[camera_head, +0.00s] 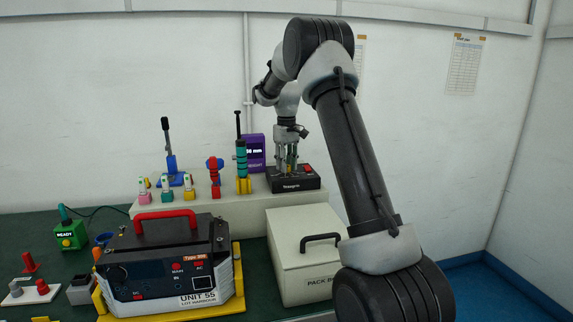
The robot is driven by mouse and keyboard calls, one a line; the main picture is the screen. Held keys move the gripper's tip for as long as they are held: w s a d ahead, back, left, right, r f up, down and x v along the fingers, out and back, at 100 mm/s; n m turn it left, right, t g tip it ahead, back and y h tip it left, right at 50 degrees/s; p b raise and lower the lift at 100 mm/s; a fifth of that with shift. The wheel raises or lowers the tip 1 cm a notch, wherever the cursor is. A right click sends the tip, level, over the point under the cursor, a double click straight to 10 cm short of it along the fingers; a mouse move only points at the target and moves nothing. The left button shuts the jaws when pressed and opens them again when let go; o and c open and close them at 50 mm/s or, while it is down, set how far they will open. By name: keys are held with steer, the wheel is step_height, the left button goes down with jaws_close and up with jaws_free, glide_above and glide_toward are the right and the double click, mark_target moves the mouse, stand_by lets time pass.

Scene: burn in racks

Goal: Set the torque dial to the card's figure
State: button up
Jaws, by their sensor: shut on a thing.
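My gripper (290,155) points down over a black device (296,188) with a red button on the raised shelf at the back. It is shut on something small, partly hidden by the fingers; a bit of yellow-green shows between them. I cannot tell if this is the dial. A teal-and-black banded tool (241,158) stands upright in a yellow holder (243,186) left of the gripper. No torque figure is readable on a card. I cannot tell which thing is the torque dial.
A purple display (255,151) stands behind the banded tool. Unit 55 (168,268), with a red handle, and a pale lidded box (304,268) stand in front of the shelf (230,212). A blue-based lever (169,155) stands at left. A green READY box (70,236) sits far left.

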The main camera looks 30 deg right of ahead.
steer(key=shift+n, duration=0.3)
steer(key=o, duration=1.1)
steer(key=shift+c, duration=0.2)
step_height(320, 180, up, 12)
steer(key=shift+w, duration=0.1)
